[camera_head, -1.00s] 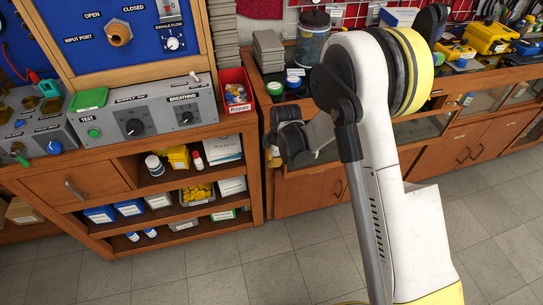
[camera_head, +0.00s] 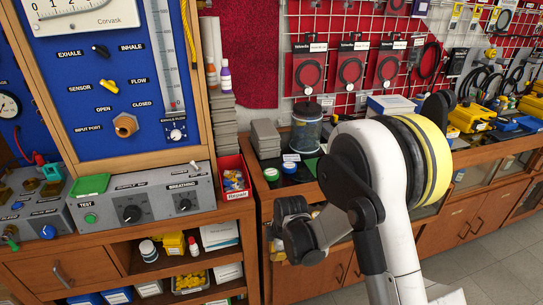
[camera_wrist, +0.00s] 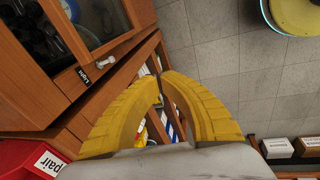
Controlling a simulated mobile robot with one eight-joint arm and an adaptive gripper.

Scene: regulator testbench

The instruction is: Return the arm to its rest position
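My arm, white with black joints and a yellow band (camera_head: 433,160), stands bent at the right of the head view. Its folded wrist part hangs left of the elbow, in front of the wooden cabinet. My gripper (camera_wrist: 160,75) shows in the wrist view as two yellow ribbed fingers. They curve in and their tips meet, with nothing seen held between them. Shelf items show behind the gap below the tips. The fingers cannot be made out in the head view.
The testbench (camera_head: 134,206) stands at the left, with a red Repair box (camera_head: 231,191) on its right end. A glass jar (camera_head: 307,130) stands on the cabinet top behind my arm. Wooden cabinet doors (camera_wrist: 50,75) show in the wrist view. Tiled floor (camera_wrist: 230,70) is clear beside them.

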